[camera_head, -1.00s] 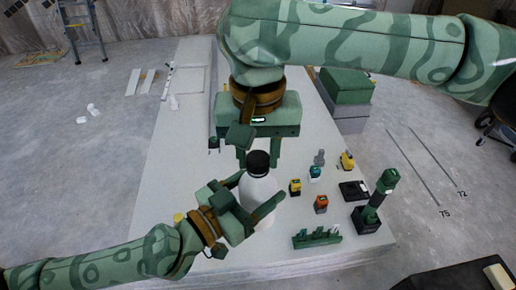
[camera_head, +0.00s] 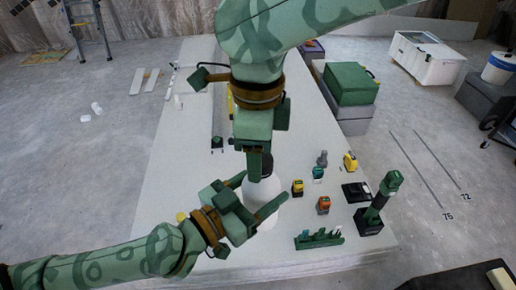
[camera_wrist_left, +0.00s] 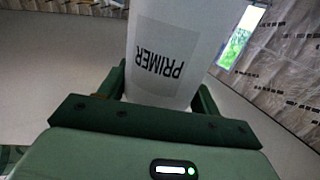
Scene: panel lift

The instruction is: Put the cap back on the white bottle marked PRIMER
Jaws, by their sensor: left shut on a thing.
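The white bottle (camera_head: 262,205) stands upright near the middle of the table in the head view. Its PRIMER label (camera_wrist_left: 166,52) shows upside down in the left wrist view. My left gripper (camera_head: 261,194) is shut on the bottle's body, one finger on each side. The black cap (camera_head: 267,164) is at the bottle's top, partly hidden by my right gripper. My right gripper (camera_head: 257,168) points down at the cap, its fingers seen nearly edge-on. I cannot tell whether they grip the cap, or whether the cap is fully seated.
Right of the bottle stand a yellow-topped item (camera_head: 297,188), an orange-topped item (camera_head: 323,205), a green rack (camera_head: 319,239) and a tall green tool (camera_head: 377,203). A yellow item (camera_head: 350,162) is farther back. The table's (camera_head: 175,150) left side is largely clear.

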